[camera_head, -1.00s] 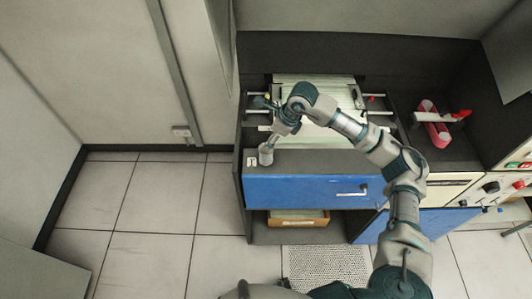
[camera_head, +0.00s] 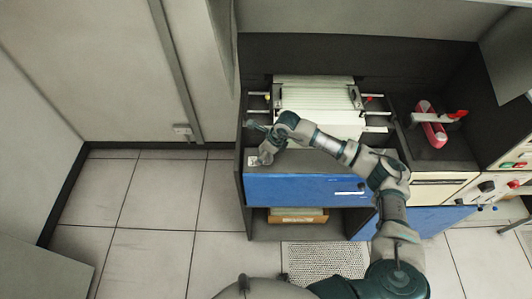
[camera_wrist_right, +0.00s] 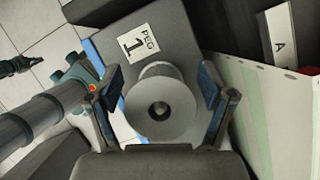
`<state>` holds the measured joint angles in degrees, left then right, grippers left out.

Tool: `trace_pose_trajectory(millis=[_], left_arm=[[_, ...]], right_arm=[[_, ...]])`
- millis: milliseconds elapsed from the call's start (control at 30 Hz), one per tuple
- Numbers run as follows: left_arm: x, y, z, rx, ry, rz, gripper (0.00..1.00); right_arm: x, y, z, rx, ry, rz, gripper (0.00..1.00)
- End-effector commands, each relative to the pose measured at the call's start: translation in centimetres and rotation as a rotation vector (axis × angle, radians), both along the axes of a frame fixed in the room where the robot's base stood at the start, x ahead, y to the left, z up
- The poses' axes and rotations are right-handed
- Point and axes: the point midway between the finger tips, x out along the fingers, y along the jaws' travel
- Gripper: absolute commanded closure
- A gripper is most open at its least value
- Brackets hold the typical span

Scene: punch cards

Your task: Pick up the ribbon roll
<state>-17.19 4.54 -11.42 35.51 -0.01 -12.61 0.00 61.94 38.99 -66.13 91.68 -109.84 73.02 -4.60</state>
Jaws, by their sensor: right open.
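The ribbon roll (camera_wrist_right: 160,108), a pale grey spool with a dark centre hole, stands on the dark ledge beside a white label reading "PEG 1". In the right wrist view it lies between the two fingers of my right gripper (camera_wrist_right: 160,88), with a visible gap on each side. The gripper is open and holds nothing. In the head view my right gripper (camera_head: 266,148) is at the left end of the ledge, and the hand largely covers the roll there. My left gripper does not show.
A white slatted stack (camera_head: 318,98) lies behind the ledge. A blue drawer front (camera_head: 300,190) is below it. A red oval object (camera_head: 431,125) sits in a dark recess at right. Open tiled floor (camera_head: 150,200) is at left.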

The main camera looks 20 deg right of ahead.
Motion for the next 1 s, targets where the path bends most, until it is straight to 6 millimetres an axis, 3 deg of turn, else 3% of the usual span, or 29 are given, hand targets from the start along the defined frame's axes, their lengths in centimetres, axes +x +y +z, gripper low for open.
trace_pose_trajectory(millis=[67, 300, 333, 667, 1000], left_arm=[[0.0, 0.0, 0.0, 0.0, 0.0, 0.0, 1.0], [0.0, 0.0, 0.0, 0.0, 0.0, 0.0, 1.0], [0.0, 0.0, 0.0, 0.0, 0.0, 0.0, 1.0], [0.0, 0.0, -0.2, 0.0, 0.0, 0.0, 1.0], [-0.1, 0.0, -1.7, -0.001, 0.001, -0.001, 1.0]], right_arm=[[0.0, -0.1, 0.0, 0.0, 0.0, -0.001, 0.24], [0.0, -0.1, 0.0, 0.001, 0.001, -0.001, 0.84], [0.0, -0.1, 0.0, 0.001, 0.001, -0.001, 0.88], [0.1, -0.2, 0.8, 0.001, -0.002, -0.001, 0.88], [0.1, -0.1, 7.5, 0.0, -0.004, 0.0, 0.88]])
